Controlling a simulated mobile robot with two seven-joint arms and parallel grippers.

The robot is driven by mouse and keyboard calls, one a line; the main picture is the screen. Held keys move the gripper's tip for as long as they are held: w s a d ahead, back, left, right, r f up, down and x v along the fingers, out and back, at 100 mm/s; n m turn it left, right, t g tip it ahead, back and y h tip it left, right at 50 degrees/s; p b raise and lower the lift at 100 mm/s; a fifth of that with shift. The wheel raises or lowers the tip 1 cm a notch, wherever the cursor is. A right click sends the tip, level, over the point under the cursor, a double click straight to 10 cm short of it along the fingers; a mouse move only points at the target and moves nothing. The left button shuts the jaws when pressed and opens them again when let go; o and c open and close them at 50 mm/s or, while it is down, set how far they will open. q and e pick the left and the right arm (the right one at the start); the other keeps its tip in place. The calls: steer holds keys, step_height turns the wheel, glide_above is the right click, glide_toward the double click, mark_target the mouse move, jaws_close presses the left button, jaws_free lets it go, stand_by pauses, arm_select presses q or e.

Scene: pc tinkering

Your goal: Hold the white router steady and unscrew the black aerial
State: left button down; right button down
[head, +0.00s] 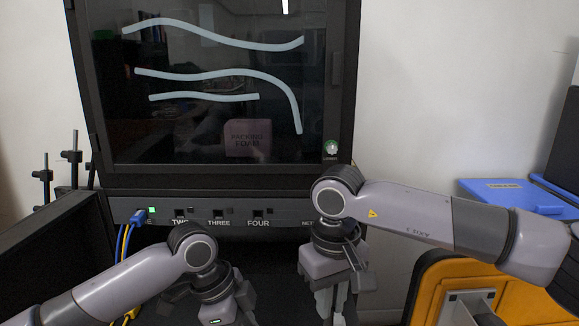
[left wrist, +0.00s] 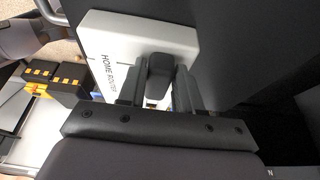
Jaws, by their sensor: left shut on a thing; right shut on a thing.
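The white router (left wrist: 130,40), marked HOME ROUTER, lies on a dark grey surface in the left wrist view. My left gripper's fingers (left wrist: 160,88) reach over its edge and are shut on a dark upright block, which looks like the black aerial (left wrist: 160,68). In the head view my left gripper (head: 243,312) is at the bottom edge, its fingertips cut off. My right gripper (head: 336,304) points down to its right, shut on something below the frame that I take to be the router. The head view shows neither router nor aerial.
A console (head: 190,215) with numbered ports stands behind the grippers, under a dark glass-fronted cabinet (head: 215,175). Blue and yellow cables (head: 124,245) hang at its left end. An orange case (head: 430,285) and blue box (head: 510,194) are at right.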

arm_select(q)
steer(key=shift+s+f, duration=0.1)
steer(key=shift+f, duration=0.15)
arm_select(e)
steer(key=shift+r, duration=0.75)
steer(key=shift+r, duration=1.9)
arm_select(q)
steer(key=c, duration=0.7)
jaws_free()
steer(key=shift+r, duration=0.1)
steer(key=shift+r, duration=0.1)
steer(key=shift+a+r, duration=0.15)
steer(key=shift+r, duration=0.15)
steer(key=v, duration=1.1)
steer(key=shift+r, duration=0.15)
